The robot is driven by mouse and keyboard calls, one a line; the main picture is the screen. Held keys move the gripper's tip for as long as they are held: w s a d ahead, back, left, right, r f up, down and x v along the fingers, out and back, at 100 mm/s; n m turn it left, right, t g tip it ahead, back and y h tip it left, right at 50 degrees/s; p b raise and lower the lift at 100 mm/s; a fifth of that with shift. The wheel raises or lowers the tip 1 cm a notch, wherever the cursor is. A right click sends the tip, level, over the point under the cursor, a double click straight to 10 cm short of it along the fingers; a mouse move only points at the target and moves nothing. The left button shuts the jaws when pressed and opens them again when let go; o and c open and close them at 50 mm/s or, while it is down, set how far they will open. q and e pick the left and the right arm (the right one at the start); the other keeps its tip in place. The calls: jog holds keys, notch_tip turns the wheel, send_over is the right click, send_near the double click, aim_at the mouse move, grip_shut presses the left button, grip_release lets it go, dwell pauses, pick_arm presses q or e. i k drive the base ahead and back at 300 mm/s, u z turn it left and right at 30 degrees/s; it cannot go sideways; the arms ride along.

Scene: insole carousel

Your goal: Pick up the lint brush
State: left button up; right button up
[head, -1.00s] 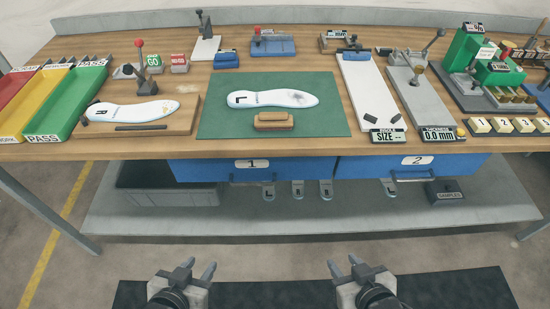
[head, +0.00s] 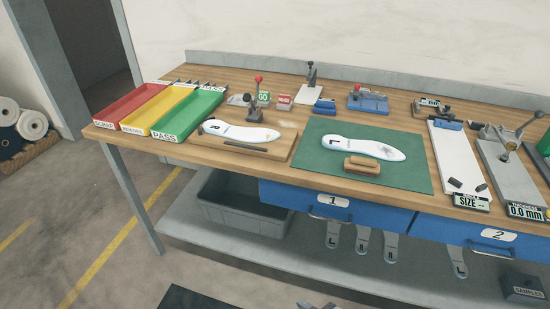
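The lint brush, a small brown wooden block brush (head: 362,166), lies on the green mat (head: 315,165) on the workbench. It is just in front of a white insole marked L (head: 365,147), with a small gap or contact that I cannot tell. A small grey tip of what looks like my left gripper (head: 318,305) shows at the bottom edge, far below and in front of the bench. Its fingers are mostly cut off, so its opening is not clear. My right gripper is out of view.
Red, yellow and green trays (head: 188,112) stand at the bench's left end. A wooden board (head: 275,150) with another insole is left of the mat. A white slide board (head: 455,150) is right. Blue drawers (head: 290,198) sit under the front edge.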

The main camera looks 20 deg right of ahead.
aim_at(354, 164)
jog(key=u, duration=0.6)
jog(key=i, duration=1.15)
jog(key=z, duration=1.7)
